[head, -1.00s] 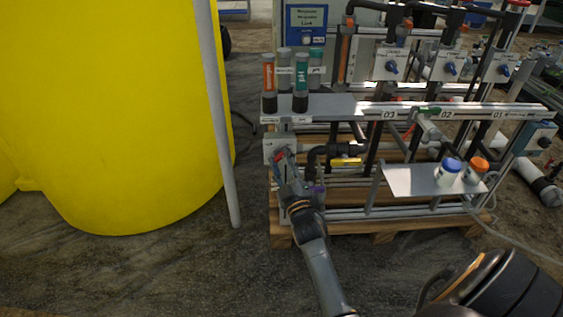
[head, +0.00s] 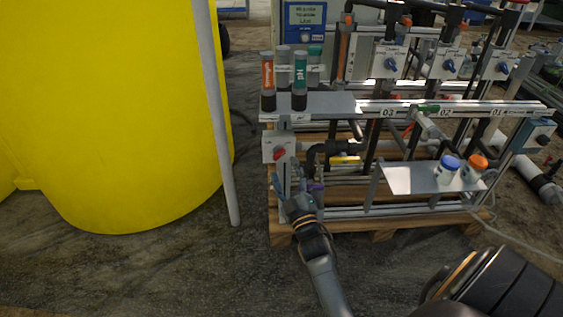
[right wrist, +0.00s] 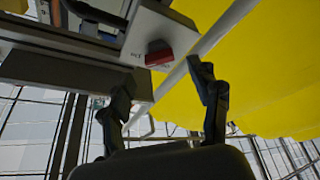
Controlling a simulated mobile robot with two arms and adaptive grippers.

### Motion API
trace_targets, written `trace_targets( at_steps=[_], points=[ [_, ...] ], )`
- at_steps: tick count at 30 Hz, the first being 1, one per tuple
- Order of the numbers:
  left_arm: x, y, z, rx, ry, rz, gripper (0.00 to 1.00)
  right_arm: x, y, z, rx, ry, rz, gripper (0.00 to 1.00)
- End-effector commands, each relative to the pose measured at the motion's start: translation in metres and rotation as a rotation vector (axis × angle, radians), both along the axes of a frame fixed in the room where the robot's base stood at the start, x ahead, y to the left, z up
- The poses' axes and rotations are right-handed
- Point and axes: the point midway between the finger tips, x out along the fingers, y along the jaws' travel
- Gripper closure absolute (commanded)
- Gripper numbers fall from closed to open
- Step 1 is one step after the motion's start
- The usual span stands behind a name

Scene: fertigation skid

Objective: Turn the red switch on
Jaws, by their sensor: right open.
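The red switch (head: 280,153) is a small red knob on a light grey box (head: 270,146) at the left end of the skid frame. My right gripper (head: 285,180) is open and empty just below the box in the head view. In the right wrist view its two fingers (right wrist: 161,82) are spread, with the knob beyond the gap between their tips, apart from them. My left gripper is not in view.
A shelf with several capped tubes (head: 299,82) stands above the box. A grey pole (head: 220,130) and a large yellow tank (head: 110,110) are at the left. A small shelf (head: 408,181) with two capped bottles is at the right. Pipes run behind the gripper.

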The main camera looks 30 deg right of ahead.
Motion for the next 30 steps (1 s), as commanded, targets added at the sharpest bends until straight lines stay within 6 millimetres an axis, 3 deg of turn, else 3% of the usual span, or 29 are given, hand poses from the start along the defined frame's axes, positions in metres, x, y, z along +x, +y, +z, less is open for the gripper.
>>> trace_targets(
  at_steps=[6,12,30],
  points=[
    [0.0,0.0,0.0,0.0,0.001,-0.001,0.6,-0.044,0.012,-0.014,0.002,0.003,-0.002,0.38],
    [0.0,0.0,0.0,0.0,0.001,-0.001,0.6,-0.065,0.018,-0.02,0.003,0.001,-0.001,0.38],
    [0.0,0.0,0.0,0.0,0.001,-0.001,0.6,-0.069,0.019,-0.021,0.001,0.0,0.0,0.38]
  ],
)
